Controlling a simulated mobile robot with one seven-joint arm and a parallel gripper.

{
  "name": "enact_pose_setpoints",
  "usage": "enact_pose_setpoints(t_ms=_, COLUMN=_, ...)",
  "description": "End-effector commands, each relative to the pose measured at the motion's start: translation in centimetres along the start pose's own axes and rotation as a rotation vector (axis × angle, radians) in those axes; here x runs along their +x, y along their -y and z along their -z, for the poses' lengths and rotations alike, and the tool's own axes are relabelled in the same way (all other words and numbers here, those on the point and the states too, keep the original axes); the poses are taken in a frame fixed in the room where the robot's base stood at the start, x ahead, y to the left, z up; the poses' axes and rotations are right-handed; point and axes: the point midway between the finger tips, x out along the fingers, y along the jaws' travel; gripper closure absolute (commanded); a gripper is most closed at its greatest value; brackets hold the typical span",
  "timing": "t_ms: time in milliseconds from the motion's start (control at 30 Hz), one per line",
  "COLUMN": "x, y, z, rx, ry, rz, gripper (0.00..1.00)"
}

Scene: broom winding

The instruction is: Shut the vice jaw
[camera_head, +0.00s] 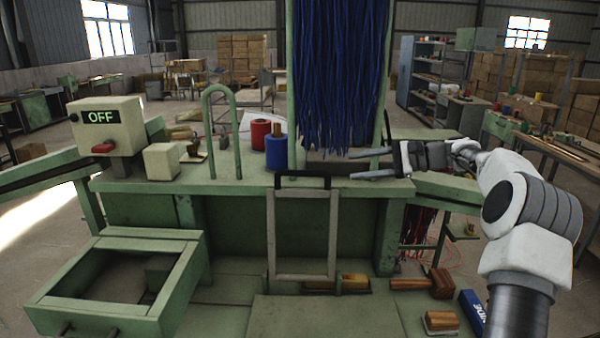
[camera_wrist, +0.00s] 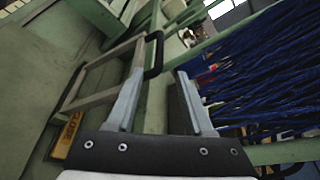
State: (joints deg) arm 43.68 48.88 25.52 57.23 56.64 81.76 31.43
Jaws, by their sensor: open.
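A pale grey rectangular frame (camera_head: 335,235) with a black bar handle (camera_head: 303,174) along its top hangs at the front of the green bench; it looks like the vice's lever, though I cannot be sure. A dark block (camera_head: 345,163), perhaps the vice jaw, lies on the bench under the blue bristles (camera_head: 340,80). My gripper (camera_head: 352,165) is open and empty at the bench's front edge, right of the handle. In the wrist view, the black handle (camera_wrist: 154,55) shows near the open fingertips (camera_wrist: 162,60); contact cannot be told. The frame (camera_wrist: 100,72) shows left of them.
A green upright post (camera_head: 292,90) and a hooped rail (camera_head: 238,130) rise from the bench. Red (camera_head: 261,132) and blue (camera_head: 276,152) spools stand behind the handle. A switch box (camera_head: 107,125) reads OFF. An open green tray frame (camera_head: 115,285) juts out at lower left.

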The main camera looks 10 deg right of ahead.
Motion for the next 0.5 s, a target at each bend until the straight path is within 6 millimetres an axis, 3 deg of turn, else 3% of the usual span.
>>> enact_pose_setpoints(t_ms=500, x=11.1, y=0.0, z=-0.2, rx=-0.001, ry=0.003, rz=-0.006, gripper=0.48)
